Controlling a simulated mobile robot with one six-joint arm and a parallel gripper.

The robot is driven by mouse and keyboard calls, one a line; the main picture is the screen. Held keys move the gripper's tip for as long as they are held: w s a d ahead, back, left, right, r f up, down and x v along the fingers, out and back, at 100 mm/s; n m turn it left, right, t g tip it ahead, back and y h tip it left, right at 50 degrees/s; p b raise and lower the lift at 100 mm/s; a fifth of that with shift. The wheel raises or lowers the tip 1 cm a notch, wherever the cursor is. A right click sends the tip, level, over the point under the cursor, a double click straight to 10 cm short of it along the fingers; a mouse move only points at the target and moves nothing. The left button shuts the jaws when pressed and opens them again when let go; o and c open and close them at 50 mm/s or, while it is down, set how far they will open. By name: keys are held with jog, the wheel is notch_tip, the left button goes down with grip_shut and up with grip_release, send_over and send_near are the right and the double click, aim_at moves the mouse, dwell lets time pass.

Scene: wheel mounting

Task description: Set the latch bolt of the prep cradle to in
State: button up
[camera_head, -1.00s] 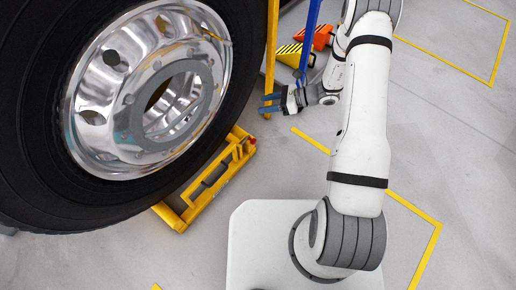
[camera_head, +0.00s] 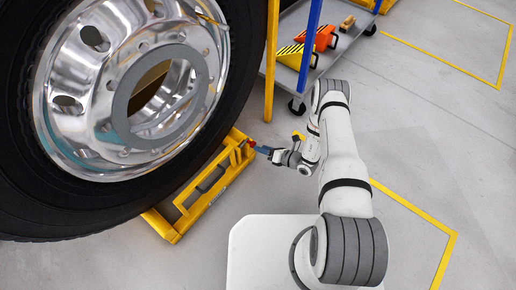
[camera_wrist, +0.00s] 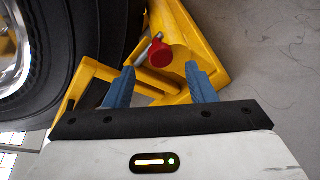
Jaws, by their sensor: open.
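The yellow prep cradle (camera_head: 187,205) lies on the floor under the large wheel (camera_head: 150,95). The latch bolt has a red knob (camera_wrist: 159,53) on a grey rod at the cradle's corner. In the wrist view the knob sits ahead of my gripper (camera_wrist: 161,85), roughly midway between its two blue fingers. The fingers are apart, with nothing held between them. In the head view my gripper (camera_head: 262,149) is close beside the red knob (camera_head: 251,142), to its right. I cannot tell whether a finger touches the knob or how far in the bolt is.
A grey cart (camera_head: 330,55) with orange and yellow wedges (camera_head: 290,53) stands behind my arm. A yellow post (camera_head: 270,60) and a blue post (camera_head: 309,45) rise nearby. The floor to the right is clear, with yellow lines.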

jog(key=x, duration=0.3)
jog(key=shift+w+a+b, duration=0.15)
jog(key=shift+a+b, duration=0.05)
jog(key=shift+b, duration=0.2)
grip_shut()
dwell(0.3)
